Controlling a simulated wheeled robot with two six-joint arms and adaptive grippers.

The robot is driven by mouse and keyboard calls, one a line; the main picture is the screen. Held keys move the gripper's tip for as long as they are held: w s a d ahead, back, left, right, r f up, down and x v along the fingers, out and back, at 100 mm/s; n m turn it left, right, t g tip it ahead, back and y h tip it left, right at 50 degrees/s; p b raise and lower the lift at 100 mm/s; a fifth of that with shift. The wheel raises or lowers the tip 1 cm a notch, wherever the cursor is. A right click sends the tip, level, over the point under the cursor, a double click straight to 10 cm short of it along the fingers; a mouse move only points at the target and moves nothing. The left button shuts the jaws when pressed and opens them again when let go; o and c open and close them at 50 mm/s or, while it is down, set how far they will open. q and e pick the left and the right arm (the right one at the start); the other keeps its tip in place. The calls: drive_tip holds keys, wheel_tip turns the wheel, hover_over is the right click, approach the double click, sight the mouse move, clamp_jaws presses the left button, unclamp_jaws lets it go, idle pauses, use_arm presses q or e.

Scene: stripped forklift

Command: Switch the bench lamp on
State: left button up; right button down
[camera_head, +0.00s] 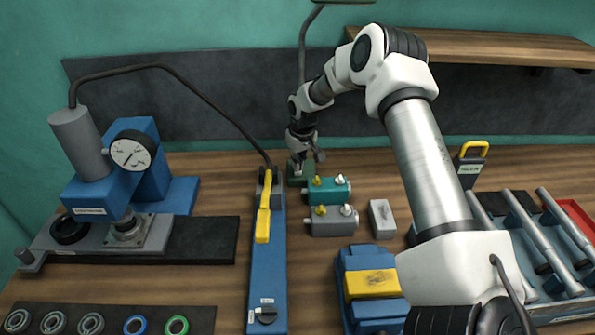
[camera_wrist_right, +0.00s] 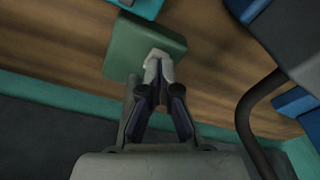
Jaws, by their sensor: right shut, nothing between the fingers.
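The bench lamp has a dark green block base (camera_head: 296,180) on the bench near the back wall, with a thin dark post rising to the top edge. Only the underside edge of its head shows there, so I cannot tell whether it is lit. My right gripper (camera_head: 304,160) points down over the base and partly hides it. In the right wrist view the shut, empty fingers (camera_wrist_right: 158,68) overlap the green base (camera_wrist_right: 118,52). I cannot tell whether they touch it. The lamp's switch cannot be made out. My left gripper is not in view.
Teal (camera_head: 328,190) and grey (camera_head: 333,221) valve blocks stand just in front of the lamp base. A blue pump with a yellow lever (camera_head: 264,215) and black hose is to the left, beside a blue press (camera_head: 148,180). A wooden shelf (camera_head: 490,48) overhangs at the right.

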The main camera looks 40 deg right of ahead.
sight(298, 173)
drive_tip(key=shift+f+b, duration=0.35)
drive_tip(key=shift+f, duration=0.4)
drive_tip(key=shift+r, duration=0.1)
wheel_tip(298, 173, up, 7)
drive_tip(key=p, duration=0.6)
drive_tip(key=shift+p, duration=0.35)
